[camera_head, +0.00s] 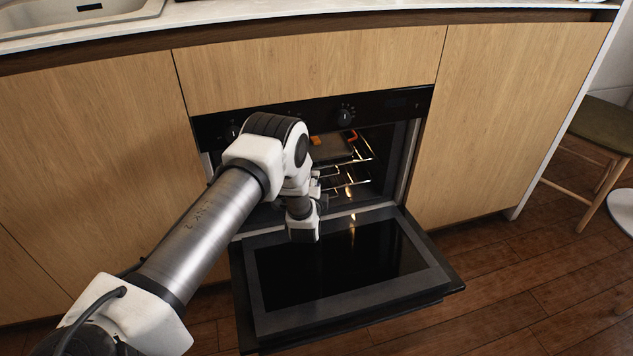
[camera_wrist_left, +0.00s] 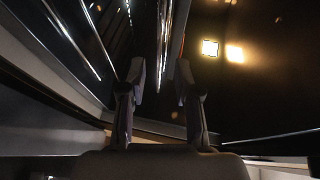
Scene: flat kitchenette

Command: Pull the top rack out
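The oven's top rack (camera_head: 364,152) shows as shiny wire inside the open oven, with a dark tray (camera_head: 333,150) on it. A lower rack (camera_head: 352,184) shows beneath it. My left gripper (camera_head: 322,192) is at the oven opening, above the lowered door, and my wrist partly hides it and the racks. In the left wrist view my left gripper (camera_wrist_left: 160,72) has its two fingers apart. Shiny bars (camera_wrist_left: 165,40) run beyond and between the fingertips; I cannot tell which rack they belong to, and no grip shows. My right gripper is out of view.
The oven door (camera_head: 335,265) is folded down in front of the oven. The oven lamp (camera_wrist_left: 210,47) glows inside. Wooden cabinet fronts (camera_head: 510,110) flank the oven, and a chair (camera_head: 605,130) stands at the far right.

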